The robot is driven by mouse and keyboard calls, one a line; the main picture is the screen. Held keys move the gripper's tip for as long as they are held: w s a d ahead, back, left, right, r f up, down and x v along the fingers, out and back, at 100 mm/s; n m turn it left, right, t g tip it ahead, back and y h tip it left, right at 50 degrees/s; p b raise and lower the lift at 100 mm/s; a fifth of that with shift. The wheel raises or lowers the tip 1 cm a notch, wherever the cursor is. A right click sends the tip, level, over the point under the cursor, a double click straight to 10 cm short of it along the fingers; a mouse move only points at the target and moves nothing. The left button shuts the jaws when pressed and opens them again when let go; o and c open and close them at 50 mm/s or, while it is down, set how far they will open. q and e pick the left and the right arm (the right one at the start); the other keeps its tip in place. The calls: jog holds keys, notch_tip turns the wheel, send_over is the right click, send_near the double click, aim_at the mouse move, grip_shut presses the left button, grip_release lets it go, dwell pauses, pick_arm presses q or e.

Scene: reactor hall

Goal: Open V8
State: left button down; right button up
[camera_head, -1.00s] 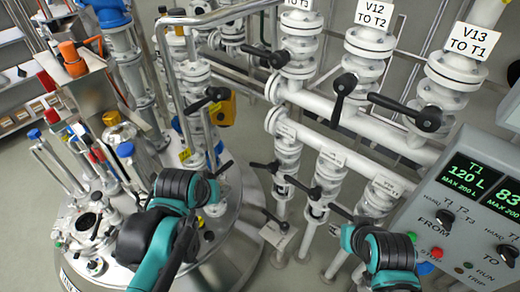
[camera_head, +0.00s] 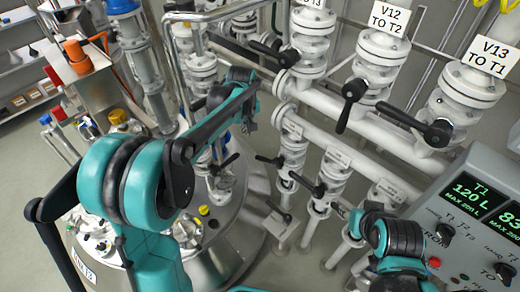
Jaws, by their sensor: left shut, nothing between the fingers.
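No label that reads V8 can be made out. The lower row of white valves has labels too small to read: a left valve (camera_head: 292,150), a middle valve (camera_head: 331,177) and a right one (camera_head: 380,198), with black lever handles. My left arm crosses the picture from the lower left. My left gripper (camera_head: 249,122) is at its far end, small and shut with nothing in it. In the picture it lies left of the lower valves and in front of the pipework; I see no contact with a handle. My right arm shows only its links at the lower right.
Upper valves labelled V12 TO T2 (camera_head: 390,20) and V13 TO T1 (camera_head: 491,56) have black levers reaching out. A control panel (camera_head: 470,215) stands at the right, its T1 display reading 120 L. A steel vessel (camera_head: 225,240) with fittings stands left of the lower valves.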

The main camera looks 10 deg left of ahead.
pick_arm(q)
jog(key=w+d+f+n+g+p, duration=0.1)
jog(key=w+f+n, duration=0.2)
jog(key=w+f, duration=0.4)
jog(key=b, duration=0.3)
send_over(259, 157)
jog(key=a, duration=0.2)
notch_tip(259, 157, down, 11)
jog(key=shift+s+d+f, duration=0.1)
jog(key=shift+d+f, duration=0.7)
jog(key=shift+f, duration=0.15)
jog(key=shift+s+d+f, duration=0.1)
jog(key=shift+d+f, duration=0.25)
jog(key=shift+f, duration=0.2)
